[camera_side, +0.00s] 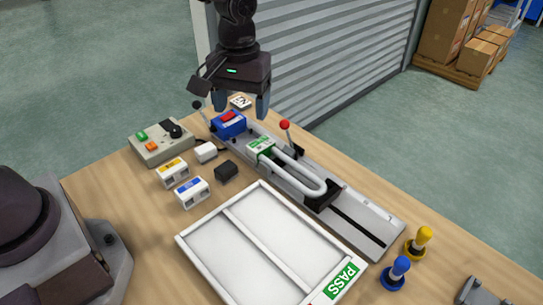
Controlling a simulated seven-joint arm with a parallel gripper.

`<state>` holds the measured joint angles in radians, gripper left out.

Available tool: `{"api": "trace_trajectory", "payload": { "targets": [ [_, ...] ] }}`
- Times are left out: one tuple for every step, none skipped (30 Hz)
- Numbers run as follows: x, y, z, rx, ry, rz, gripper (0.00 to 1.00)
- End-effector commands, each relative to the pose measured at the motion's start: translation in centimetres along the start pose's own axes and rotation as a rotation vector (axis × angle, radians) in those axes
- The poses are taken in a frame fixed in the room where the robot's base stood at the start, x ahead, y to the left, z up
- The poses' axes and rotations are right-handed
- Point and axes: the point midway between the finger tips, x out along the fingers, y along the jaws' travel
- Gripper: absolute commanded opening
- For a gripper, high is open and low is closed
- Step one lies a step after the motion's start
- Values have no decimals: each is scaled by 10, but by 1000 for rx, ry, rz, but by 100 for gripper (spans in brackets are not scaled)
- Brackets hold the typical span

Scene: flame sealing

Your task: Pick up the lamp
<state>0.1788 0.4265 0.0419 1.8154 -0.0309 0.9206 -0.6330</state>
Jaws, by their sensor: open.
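A pale U-shaped tube, which looks like the lamp (322,184), lies along a grey metal rail fixture (365,217) on the wooden table. Its bend points to the lower right. My gripper (241,104) points down above the far left end of the fixture, near a blue box with a red top (228,124).
A red-knobbed lever (285,125) stands beside the tube. A white PASS tray (183,241) lies in front. A control box (160,146) and small white blocks (191,193) are at left. Yellow (421,237) and blue (399,267) knobbed pieces stand at right.

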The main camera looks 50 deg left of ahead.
Motion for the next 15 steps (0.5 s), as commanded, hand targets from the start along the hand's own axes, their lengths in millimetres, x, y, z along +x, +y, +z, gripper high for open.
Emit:
{"api": "trace_trajectory", "payload": {
  "targets": [
    [20, 12, -10, -79, -18, -19, 72],
    [29, 19, -15, -133, -22, -26, 72],
    [42, 27, -22, -208, -27, -35, 72],
    [51, 33, -28, -266, -29, -41, 72],
    [60, 38, -32, -326, -29, -47, 72],
    [70, 46, -39, -412, -27, -51, 72],
    [77, 52, -44, -478, -24, -52, 72],
    [82, 57, -49, -541, -19, -50, 72],
    [85, 62, -55, -621, -12, -43, 72],
    [85, 66, -59, -678, -6, -35, 72],
    [84, 70, -63, -733, 0, -24, 72],
    [79, 74, -69, -800, 10, -6, 72],
    [74, 77, -71, -846, 15, 7, 72],
    [72, 78, -73, -888, 18, 15, 72],
    [70, 80, -74, -937, 18, 20, 72]
  ]
}}
